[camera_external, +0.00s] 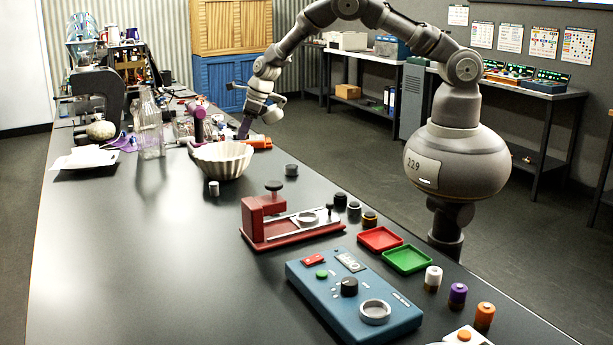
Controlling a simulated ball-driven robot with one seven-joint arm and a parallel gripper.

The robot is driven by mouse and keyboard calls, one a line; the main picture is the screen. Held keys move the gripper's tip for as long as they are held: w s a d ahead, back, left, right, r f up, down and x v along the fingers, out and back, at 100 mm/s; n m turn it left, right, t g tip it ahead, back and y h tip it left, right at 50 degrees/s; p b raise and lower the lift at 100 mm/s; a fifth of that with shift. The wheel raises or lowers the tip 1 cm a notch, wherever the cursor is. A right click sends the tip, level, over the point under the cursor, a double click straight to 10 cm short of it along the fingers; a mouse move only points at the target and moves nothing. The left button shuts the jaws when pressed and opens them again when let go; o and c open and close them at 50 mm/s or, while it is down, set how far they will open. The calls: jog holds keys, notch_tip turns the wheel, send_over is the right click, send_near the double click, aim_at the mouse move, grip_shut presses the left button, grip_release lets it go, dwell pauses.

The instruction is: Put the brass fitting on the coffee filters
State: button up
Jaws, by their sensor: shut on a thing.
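The coffee filters (222,163) are a pale, fluted, bowl-shaped stack standing open side up on the dark table. My gripper (243,134) reaches down over the table's far right edge, just behind and to the right of the filters' rim. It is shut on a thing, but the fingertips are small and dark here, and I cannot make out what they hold. I cannot pick out the brass fitting; it may be hidden at the fingertips.
An orange tool (258,143) lies beside the gripper. A purple-topped tool (199,122) and a clear bottle (149,125) stand left of the filters. A red press (285,222) and a blue control box (350,298) are nearer. The table's left-middle is clear.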

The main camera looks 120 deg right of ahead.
jog(key=shift+w+d+f, duration=0.1)
jog(key=shift+w+d, duration=0.1)
jog(key=shift+w, duration=0.05)
jog(key=shift+f, duration=1.65)
jog(key=shift+f, duration=0.1)
jog(key=o, duration=1.1)
jog(key=shift+c, duration=0.2)
jog(key=shift+r, duration=0.2)
jog(key=v, duration=1.2)
jog(key=shift+p, duration=0.45)
